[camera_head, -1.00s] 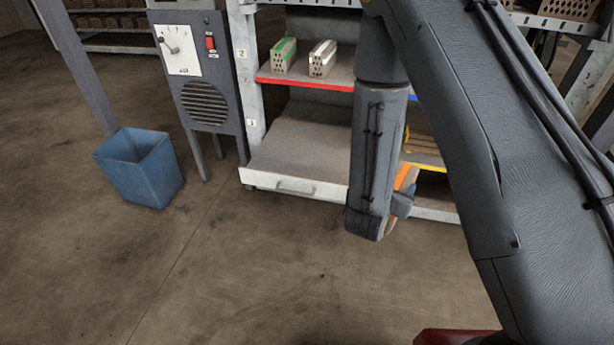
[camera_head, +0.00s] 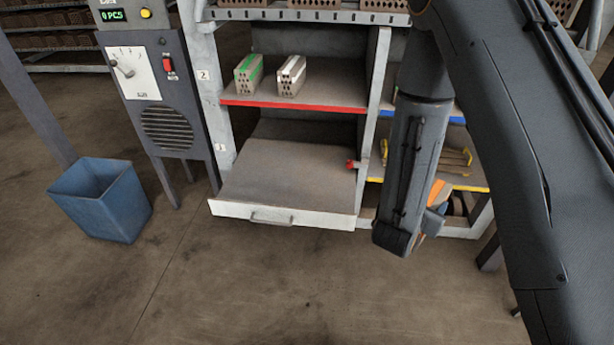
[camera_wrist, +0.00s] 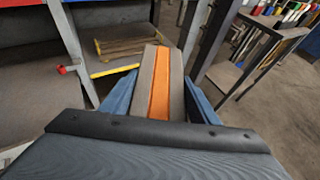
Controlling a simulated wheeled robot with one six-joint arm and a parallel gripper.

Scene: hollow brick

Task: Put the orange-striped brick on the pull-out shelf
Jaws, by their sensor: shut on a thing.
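The orange-striped brick (camera_wrist: 160,80) is between the blue fingers of my gripper (camera_wrist: 160,95) in the wrist view, its orange stripe facing the camera. In the head view a small part of the brick (camera_head: 436,192) shows beside my gripper (camera_head: 434,218); my arm hides the rest. The gripper is shut on it and holds it in front of the rack, to the right of the pull-out shelf (camera_head: 290,180). That shelf is pulled out, bare, with a white front and a handle.
A green-striped brick (camera_head: 248,74) and a white-striped brick (camera_head: 291,76) stand on the red-edged shelf (camera_head: 330,101) above. A red knob (camera_head: 351,164) sits at the pull-out shelf's right side. A blue bin (camera_head: 102,205) stands on the floor at left. The floor in front is clear.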

